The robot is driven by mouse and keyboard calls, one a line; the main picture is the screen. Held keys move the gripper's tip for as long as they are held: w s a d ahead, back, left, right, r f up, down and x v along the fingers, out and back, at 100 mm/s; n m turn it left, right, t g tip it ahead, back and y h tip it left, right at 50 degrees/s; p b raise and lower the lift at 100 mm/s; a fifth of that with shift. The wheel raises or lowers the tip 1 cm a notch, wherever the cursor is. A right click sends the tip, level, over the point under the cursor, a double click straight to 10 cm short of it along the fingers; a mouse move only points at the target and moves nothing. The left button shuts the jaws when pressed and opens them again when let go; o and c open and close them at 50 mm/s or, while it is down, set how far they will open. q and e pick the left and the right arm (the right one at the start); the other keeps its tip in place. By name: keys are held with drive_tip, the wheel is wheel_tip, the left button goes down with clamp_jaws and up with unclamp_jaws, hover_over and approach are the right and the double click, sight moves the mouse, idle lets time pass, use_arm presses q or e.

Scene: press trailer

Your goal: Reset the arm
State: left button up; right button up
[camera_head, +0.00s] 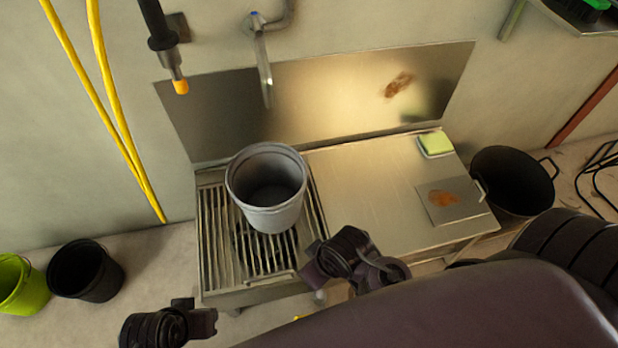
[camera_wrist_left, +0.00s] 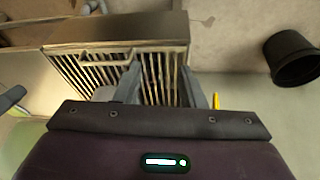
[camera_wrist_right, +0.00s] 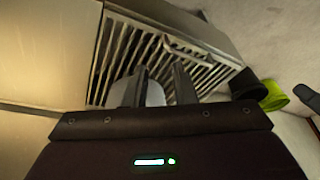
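My left gripper (camera_head: 205,322) hangs at the lower left of the head view, in front of the sink unit. In the left wrist view its two fingers (camera_wrist_left: 163,88) are apart with nothing between them. My right gripper (camera_head: 318,265) is near the front of the unit, right of and nearer than the grey bucket (camera_head: 268,205). In the right wrist view its fingers (camera_wrist_right: 160,85) are parted, with a pale grey shape behind them, probably the bucket. The bucket stands upright and looks empty. No gripper appears to hold anything.
The bucket stands on the slatted grate (camera_head: 220,250). A steel worktop (camera_head: 360,185) carries a green sponge (camera_head: 436,144) and a stained plate (camera_head: 450,212). Black buckets (camera_head: 85,270) (camera_head: 512,180) and a green bucket (camera_head: 20,285) stand on the floor. A tap (camera_head: 263,70) overhangs the unit.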

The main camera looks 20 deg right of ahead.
use_arm(q)
drive_tip(key=shift+f, duration=0.1)
